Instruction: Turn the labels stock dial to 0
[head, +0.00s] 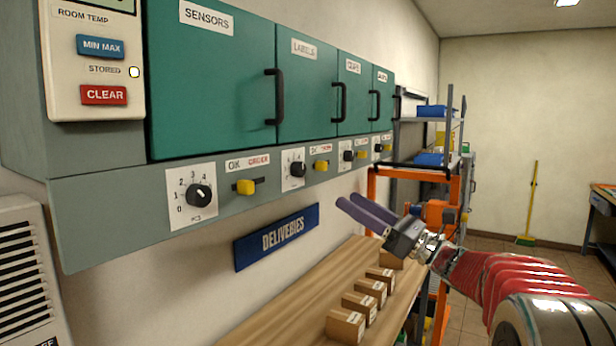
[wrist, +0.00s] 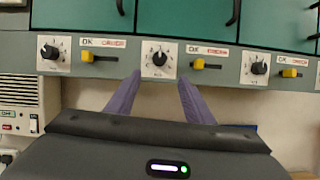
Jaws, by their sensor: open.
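The labels stock dial (head: 295,169) is a black knob on a white scale plate, on the grey strip below the green LABELS door (head: 307,85). In the wrist view it is the middle dial (wrist: 159,59). Its pale pointer mark looks roughly upward there; the numbers are too small to read surely. My gripper (head: 347,201) is open and empty, with purple fingers. In the wrist view the fingertips (wrist: 160,77) lie to either side of a line just below the dial, apart from it.
The sensors dial (head: 199,195) and yellow sliders (head: 245,187) flank the labels dial along the strip. A blue DELIVERIES sign (head: 276,237) hangs below. A wooden bench (head: 290,310) holds several small boxes (head: 346,325). Black door handles (head: 274,97) stick out above.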

